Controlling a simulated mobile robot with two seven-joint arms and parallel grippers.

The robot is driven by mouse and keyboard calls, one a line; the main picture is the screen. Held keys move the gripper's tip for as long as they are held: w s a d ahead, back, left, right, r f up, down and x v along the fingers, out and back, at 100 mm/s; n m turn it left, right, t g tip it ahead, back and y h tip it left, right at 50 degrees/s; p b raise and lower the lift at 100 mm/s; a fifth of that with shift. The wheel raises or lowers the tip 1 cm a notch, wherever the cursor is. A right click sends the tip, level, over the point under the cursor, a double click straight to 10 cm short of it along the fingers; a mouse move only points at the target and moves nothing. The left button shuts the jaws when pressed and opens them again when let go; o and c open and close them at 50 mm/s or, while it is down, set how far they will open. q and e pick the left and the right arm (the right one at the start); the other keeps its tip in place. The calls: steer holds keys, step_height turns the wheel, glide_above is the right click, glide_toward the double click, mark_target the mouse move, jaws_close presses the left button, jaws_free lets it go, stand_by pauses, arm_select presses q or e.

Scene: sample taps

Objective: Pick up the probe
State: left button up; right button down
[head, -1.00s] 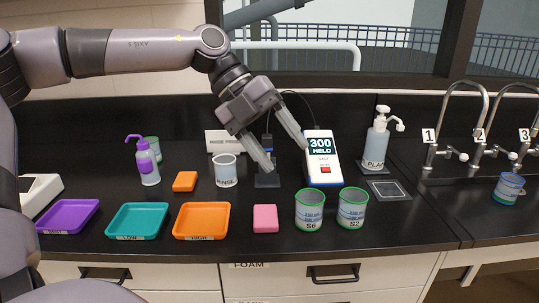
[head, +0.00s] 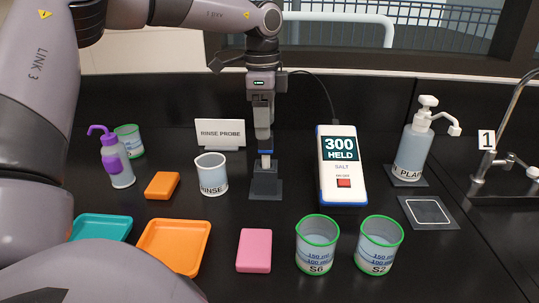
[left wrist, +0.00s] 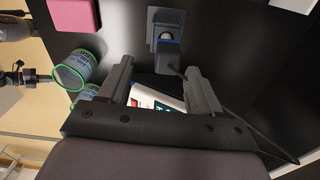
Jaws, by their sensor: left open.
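The probe (head: 265,158) has a blue and pale body and stands upright in a dark holder (head: 266,186) on the black counter. In the left wrist view its dark blue body (left wrist: 168,55) shows between and just beyond my fingertips, with its cable running off to the lower right. My left gripper (head: 264,135) points down directly above the probe. Its two fingers (left wrist: 159,68) are apart with nothing held; contact with the probe cannot be told. A dark part at the left edge of the wrist view (left wrist: 18,76) may be my right gripper, too unclear to judge.
The salt meter (head: 341,184) reading "300 HELD" stands close right of the holder. The rinse beaker (head: 211,176) is close left, with the rinse probe sign (head: 220,132) behind. A pink block (head: 254,250) and beakers S6 (head: 317,245) and S2 (head: 378,245) stand in front.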

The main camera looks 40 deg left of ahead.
mark_target(266, 147)
arm_select(q)
steer(key=shift+w+a+f+n, duration=0.2)
steer(key=shift+w+a+n, duration=0.2)
steer(key=shift+w+a, duration=0.05)
steer(key=shift+s+d+f+p, duration=0.1)
steer(key=shift+f+p, duration=0.05)
steer(key=shift+f, duration=0.45)
steer(key=shift+s+f+p, duration=0.1)
steer(key=shift+f+p, duration=0.05)
steer(key=shift+f, duration=0.4)
steer(key=shift+w+f+p, duration=0.15)
steer(key=shift+f+p, duration=0.4)
steer(key=shift+f, duration=1.8)
steer(key=c, duration=1)
arm_select(e)
steer(key=shift+w+a+r, duration=0.2)
steer(key=shift+w+r, duration=0.15)
steer(key=shift+r, duration=0.4)
